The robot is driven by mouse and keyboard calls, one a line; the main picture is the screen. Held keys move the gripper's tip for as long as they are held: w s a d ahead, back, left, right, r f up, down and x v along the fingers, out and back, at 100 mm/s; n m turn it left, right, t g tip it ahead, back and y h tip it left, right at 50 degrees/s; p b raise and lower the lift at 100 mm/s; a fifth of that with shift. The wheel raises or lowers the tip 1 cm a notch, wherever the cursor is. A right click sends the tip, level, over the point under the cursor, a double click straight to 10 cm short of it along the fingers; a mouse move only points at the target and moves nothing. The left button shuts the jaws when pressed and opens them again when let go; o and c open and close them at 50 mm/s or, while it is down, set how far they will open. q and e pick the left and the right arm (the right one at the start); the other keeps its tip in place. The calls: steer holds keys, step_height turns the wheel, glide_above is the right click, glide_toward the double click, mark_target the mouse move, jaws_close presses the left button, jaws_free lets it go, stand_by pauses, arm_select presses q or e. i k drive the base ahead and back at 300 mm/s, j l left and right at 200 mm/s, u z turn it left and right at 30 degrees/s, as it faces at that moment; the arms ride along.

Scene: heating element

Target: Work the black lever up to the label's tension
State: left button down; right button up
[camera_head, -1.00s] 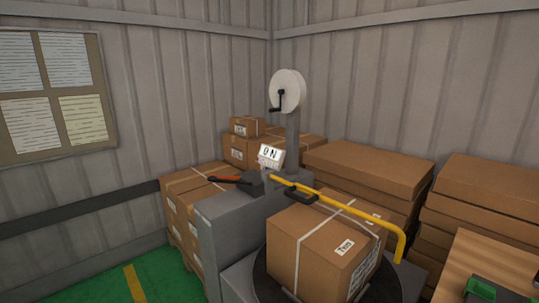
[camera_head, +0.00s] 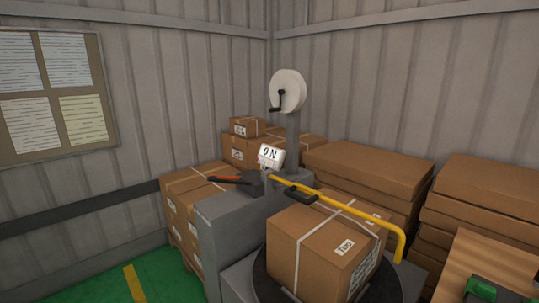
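A grey strapping machine (camera_head: 228,232) stands in the middle of the view. A tool with an orange-red grip and a black end (camera_head: 230,180) lies across its top at the left. A black handle piece (camera_head: 300,193) sits at the yellow bar (camera_head: 350,208), which runs right above a strapped carton (camera_head: 322,238). I cannot tell which black part is the lever. The carton bears a white label (camera_head: 344,247), too small to read surely. A white sign (camera_head: 271,156) reading "ON" stands behind the machine top.
A white reel (camera_head: 289,91) with a black crank (camera_head: 277,103) tops a grey post. The carton rests on a dark turntable (camera_head: 262,273). Stacked cartons (camera_head: 370,166) fill the back and right. A wooden table (camera_head: 478,257) stands at lower right. Green floor (camera_head: 100,286) is open at lower left.

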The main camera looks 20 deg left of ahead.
mark_target(212, 180)
steer(key=i+j+z, duration=0.2)
steer(key=j+z, duration=0.2)
steer(key=j, duration=0.5)
steer(key=j+z, duration=0.35)
steer(key=j, duration=0.55)
steer(key=j+z, duration=0.4)
steer(key=j, duration=0.55)
